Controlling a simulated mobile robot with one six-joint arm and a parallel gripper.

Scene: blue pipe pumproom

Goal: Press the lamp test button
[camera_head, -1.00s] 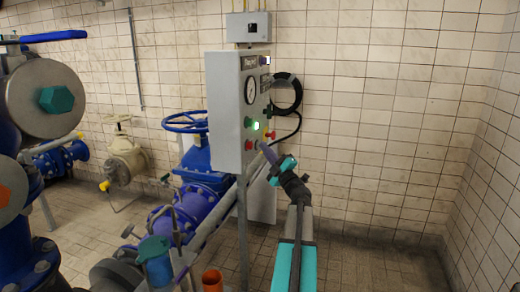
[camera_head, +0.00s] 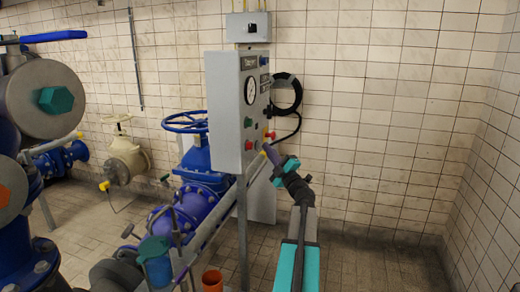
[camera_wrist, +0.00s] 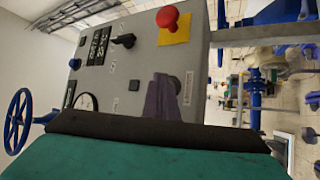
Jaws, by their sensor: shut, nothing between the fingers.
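The grey control panel (camera_head: 226,115) stands upright on a post, its face turned right. My gripper (camera_head: 267,150) is shut and empty, its purple fingertips close to the lower part of the face. A gap or touch cannot be told. In the wrist view, the fingertips (camera_wrist: 160,88) stand before the panel face (camera_wrist: 150,62) and hide part of it. A small dark square (camera_wrist: 134,85) shows just beside them. The lamp test button's label is not readable, and I cannot tell which control it is. The green lamp (camera_head: 248,122) on the panel is unlit.
A red mushroom button (camera_wrist: 172,18) on a yellow plate and a black selector knob (camera_wrist: 124,40) sit near the fingertips. A gauge (camera_head: 250,91) is higher on the panel. Blue pipes and a handwheel (camera_head: 185,121) stand left. The floor right of my arm is clear.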

